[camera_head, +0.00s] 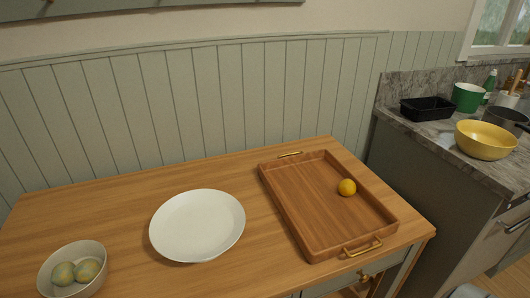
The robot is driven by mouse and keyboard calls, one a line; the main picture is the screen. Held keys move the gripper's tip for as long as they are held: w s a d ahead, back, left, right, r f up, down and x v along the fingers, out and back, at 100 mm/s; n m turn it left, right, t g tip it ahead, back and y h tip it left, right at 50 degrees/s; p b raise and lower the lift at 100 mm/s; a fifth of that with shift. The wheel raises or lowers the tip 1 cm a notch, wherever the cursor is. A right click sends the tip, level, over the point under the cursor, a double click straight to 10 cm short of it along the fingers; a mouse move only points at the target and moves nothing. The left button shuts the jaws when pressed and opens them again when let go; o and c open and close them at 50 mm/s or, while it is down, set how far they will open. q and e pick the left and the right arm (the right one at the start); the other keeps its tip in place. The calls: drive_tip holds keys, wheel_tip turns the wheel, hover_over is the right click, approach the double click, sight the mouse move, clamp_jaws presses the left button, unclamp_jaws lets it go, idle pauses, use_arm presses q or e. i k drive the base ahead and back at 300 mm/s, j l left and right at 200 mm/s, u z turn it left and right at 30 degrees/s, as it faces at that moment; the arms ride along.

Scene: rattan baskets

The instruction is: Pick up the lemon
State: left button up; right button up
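The lemon (347,187) is small, round and yellow-orange. It rests inside the wooden tray (300,222), toward the tray's right side. The tray lies on the right part of the wooden table and has a brass handle at each end. Neither of my grippers can be made out in the head view.
A white plate (197,225) lies on the table (110,200) left of the tray. A white bowl (73,270) with two greenish round fruits stands at the front left. At right, a counter holds a yellow bowl (486,141), a black container (427,109) and a green pot (467,97).

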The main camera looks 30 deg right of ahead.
sight(347, 188)
drive_tip(key=z, duration=1.7)
drive_tip(key=k+l+z, duration=0.15)
drive_tip(key=k+z, duration=0.15)
